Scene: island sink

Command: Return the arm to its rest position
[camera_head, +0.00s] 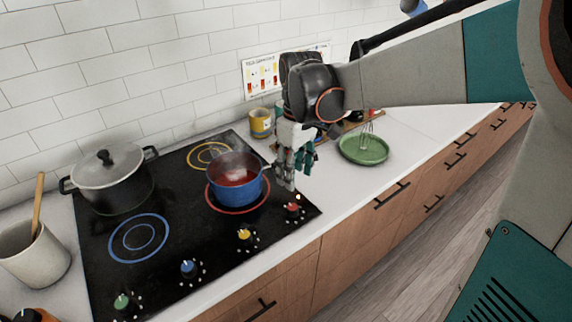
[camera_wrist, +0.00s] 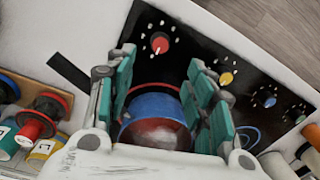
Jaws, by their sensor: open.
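My gripper (camera_head: 290,165) is over the right edge of the black stovetop (camera_head: 172,252), just right of the blue pot (camera_head: 236,181) in the head view. The pot holds red contents and sits on the red-ringed burner. In the wrist view, my gripper (camera_wrist: 166,95) is open, with its teal fingers apart and the blue pot (camera_wrist: 158,108) showing between and beyond them. Whether the fingers touch the pot or its handle, I cannot tell. My arm reaches in from the upper right of the head view.
A lidded grey pot (camera_head: 108,178) stands at the back left of the stovetop. A crock (camera_head: 36,254) with a wooden spoon is at far left. A green plate (camera_head: 363,149) with a whisk and a yellow can (camera_head: 260,123) are on the counter. Floor (camera_head: 400,265) is clear.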

